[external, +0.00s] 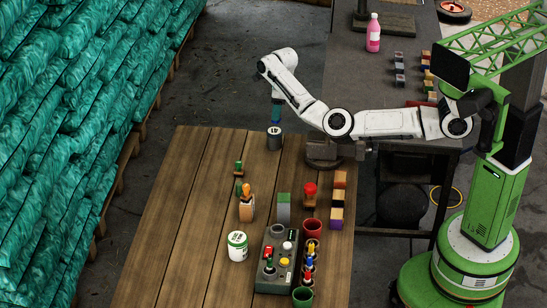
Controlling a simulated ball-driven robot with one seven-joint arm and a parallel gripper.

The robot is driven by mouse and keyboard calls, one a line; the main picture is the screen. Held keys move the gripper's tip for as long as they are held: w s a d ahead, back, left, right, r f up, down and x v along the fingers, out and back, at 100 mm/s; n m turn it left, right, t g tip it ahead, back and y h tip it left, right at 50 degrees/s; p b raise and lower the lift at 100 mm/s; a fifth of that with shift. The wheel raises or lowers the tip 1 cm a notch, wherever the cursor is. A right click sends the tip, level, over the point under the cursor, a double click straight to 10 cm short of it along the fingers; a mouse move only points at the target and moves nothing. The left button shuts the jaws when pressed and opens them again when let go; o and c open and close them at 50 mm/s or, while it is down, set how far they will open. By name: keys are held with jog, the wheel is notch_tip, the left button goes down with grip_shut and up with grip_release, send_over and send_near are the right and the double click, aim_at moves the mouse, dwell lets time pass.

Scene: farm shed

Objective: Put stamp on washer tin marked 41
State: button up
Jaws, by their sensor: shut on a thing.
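A white and green tin (237,247) stands nearer the front. The numbers on both tins are too small to read. An orange-handled stamp (246,204) and a red-knobbed one (310,194) stand mid-table.
A grey control box (276,262) with buttons, red (312,228) and green (302,297) cups and stacked blocks (337,200) fill the table's right side. The left side of the wooden table (185,215) is clear. A pink bottle (373,35) stands on the dark bench.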

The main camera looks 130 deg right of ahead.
jog(key=shift+w+d+f, duration=0.2)
jog(key=shift+w+f, duration=0.05)
jog(key=shift+f, duration=0.15)
jog(key=shift+f+p, duration=0.45)
jog(key=shift+f, duration=1.15)
jog(key=shift+f, duration=0.1)
jog(key=o, duration=1)
jog(key=shift+o, duration=0.2)
jog(key=r, duration=0.8)
jog(key=s+r+b, duration=0.1)
jog(key=r, duration=0.3)
jog(key=shift+a+r, duration=0.1)
jog(key=shift+a, duration=0.3)
